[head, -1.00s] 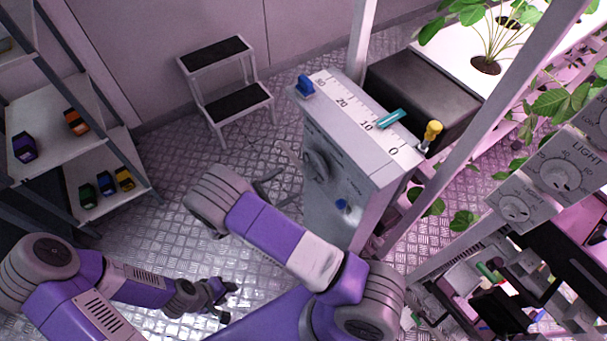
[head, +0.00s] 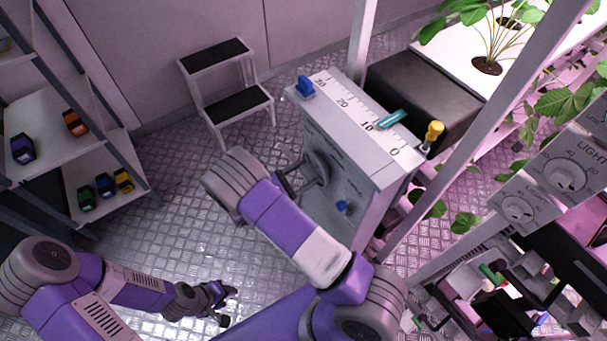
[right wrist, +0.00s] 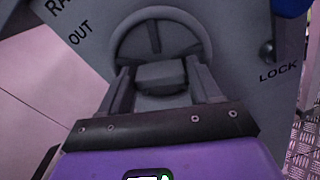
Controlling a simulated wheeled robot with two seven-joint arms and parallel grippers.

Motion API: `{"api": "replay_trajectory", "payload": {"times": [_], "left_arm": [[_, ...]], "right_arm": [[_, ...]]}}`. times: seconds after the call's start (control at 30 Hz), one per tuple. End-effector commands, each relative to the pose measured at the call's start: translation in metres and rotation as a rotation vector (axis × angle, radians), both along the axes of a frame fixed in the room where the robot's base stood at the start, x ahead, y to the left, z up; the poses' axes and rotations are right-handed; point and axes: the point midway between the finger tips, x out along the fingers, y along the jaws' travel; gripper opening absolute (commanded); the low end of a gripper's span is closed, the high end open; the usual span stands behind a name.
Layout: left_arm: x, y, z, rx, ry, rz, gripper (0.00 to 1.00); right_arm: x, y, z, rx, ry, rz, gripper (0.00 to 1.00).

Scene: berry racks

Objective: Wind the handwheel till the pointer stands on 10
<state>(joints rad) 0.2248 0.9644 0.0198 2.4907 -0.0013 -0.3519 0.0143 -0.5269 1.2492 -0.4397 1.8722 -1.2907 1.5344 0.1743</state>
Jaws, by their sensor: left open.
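A grey cabinet (head: 375,170) carries a scale marked 30 to 0 along its top. A teal pointer (head: 391,119) lies close to the 10 mark; I cannot read its exact tick. The handwheel (head: 318,168) is on the cabinet's front face, and it also shows in the right wrist view (right wrist: 160,20), with rim and spokes. My left gripper (head: 229,305) is open and empty, low over the floor.
A blue knob (head: 343,206) is below the wheel and another blue piece (head: 305,87) is on the cabinet's top. A yellow-handled lever (head: 433,132) stands at its right. A step stool (head: 226,80) and shelves (head: 80,110) stand at left. The floor between is clear.

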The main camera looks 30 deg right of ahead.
Motion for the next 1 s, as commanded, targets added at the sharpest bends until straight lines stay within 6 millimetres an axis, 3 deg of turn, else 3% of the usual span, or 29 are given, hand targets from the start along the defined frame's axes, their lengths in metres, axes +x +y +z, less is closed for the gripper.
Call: {"api": "replay_trajectory", "payload": {"times": [0.03,0.23,0.63,1.0], "left_arm": [[0.0,0.0,0.0,0.0,0.0,0.0,0.43],[0.0,0.0,0.0,0.0,0.0,0.0,0.43],[0.0,0.0,0.008,0.0,0.0,0.0,0.43],[0.0,0.0,0.031,0.0,0.0,0.0,0.43]], "right_arm": [[0.0,0.0,0.0,0.0,0.0,0.0,0.55],[0.0,0.0,0.0,0.0,0.0,0.0,0.25],[0.0,0.001,0.001,-0.007,0.083,0.0,0.25],[0.0,0.001,0.002,-0.03,0.385,0.0,0.25]]}}
